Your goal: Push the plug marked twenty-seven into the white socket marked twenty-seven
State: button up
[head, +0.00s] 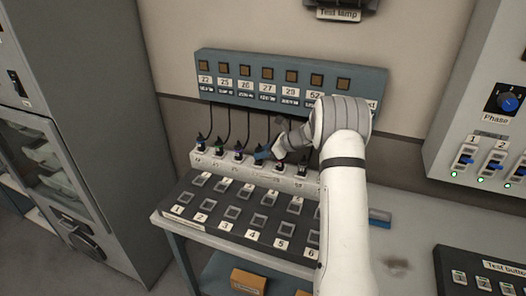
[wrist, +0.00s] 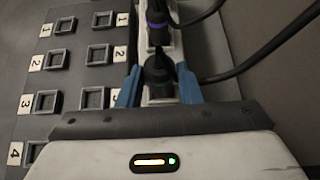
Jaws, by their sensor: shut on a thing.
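In the head view, my gripper (head: 262,154) is at the white socket strip (head: 310,187), around the middle of the row. In the wrist view, its two blue fingers (wrist: 159,84) are shut on a dark plug (wrist: 158,69) with a green ring. A black cord runs off this plug to the right. The plug stands over a white socket (wrist: 160,98) in the strip; I cannot tell how deep it sits. No number on plug or socket is readable. In the head view, a label 27 (head: 267,88) is on the blue-grey panel above, with a cord hanging below it.
A neighbouring plug with a purple ring (wrist: 156,18) stands close beyond the held one. Other corded plugs (head: 203,144) stand along the strip. A dark button board (head: 232,212) with numbered squares lies in front. A grey cabinet (head: 95,90) is at left, a fader panel (head: 490,130) at right.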

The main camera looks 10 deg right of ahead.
jog(key=shift+r+p, duration=0.4)
jog(key=shift+p, duration=0.15)
jog(key=shift+w+r+p, duration=0.1)
jog(key=shift+r+p, duration=0.25)
jog(key=shift+r, duration=0.45)
jog(key=shift+f+b, duration=0.6)
jog(key=shift+f, duration=0.2)
jog(key=shift+f+b, duration=0.35)
jog(key=shift+f, duration=0.05)
jog(key=shift+f, duration=0.35)
dwell(0.5)
